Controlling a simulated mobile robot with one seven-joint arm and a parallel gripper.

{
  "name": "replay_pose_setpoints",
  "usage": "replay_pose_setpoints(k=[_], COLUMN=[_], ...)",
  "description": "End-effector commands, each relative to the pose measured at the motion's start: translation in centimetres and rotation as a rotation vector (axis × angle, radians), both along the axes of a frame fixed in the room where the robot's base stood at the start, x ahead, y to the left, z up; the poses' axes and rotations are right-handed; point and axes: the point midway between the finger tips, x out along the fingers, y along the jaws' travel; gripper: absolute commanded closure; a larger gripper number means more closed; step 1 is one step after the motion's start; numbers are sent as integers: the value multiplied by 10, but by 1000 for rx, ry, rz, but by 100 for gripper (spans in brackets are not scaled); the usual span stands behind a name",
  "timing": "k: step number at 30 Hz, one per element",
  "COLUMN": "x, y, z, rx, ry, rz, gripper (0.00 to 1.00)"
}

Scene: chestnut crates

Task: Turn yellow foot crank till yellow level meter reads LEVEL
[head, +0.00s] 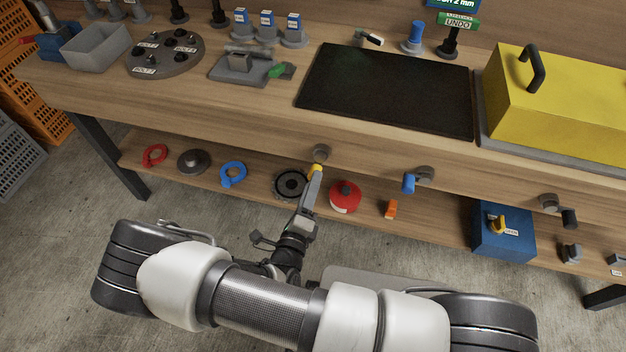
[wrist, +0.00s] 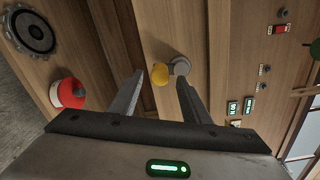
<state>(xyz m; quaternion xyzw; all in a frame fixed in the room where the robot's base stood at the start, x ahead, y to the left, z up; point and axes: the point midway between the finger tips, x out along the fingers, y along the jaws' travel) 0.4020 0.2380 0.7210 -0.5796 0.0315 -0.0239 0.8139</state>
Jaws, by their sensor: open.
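The yellow foot crank shows its yellow handle (head: 317,169) and grey hub (head: 321,152) on the bench's front edge in the head view. In the wrist view, the yellow handle (wrist: 160,74) lies between the fingertips, with the grey hub (wrist: 181,66) to its right. My gripper (head: 313,178) is open at the handle, and it also shows in the wrist view (wrist: 160,84) with a finger on either side. I cannot tell whether either finger touches the handle. Small green-lit displays (wrist: 240,106) show at the right of the wrist view. Their text is unreadable, and I cannot tell which is the yellow level meter.
A blue crank (head: 409,183) and a black crank (head: 569,216) are further right along the bench front. The lower shelf holds a red round container (head: 345,197), a dark ring-shaped part (head: 291,185) and a blue box (head: 502,232). A yellow lidded case (head: 560,105) stands on the bench.

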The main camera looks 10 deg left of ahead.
Motion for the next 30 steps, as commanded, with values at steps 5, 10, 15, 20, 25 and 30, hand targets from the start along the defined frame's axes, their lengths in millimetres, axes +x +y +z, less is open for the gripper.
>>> replay_pose_setpoints(k=[5, 10, 15, 20, 25, 30], x=[-44, -86, -121, -142, -150, -151], y=[5, 8, 10, 11, 11, 11], z=[2, 3, 3, 4, 4, 4], rx=[-1, -1, 0, 0, -1, -1], ry=[3, 2, 1, -2, -1, -1], rz=[5, 4, 3, 2, 1, 1], gripper=[57, 57, 57, 57, 57, 57])
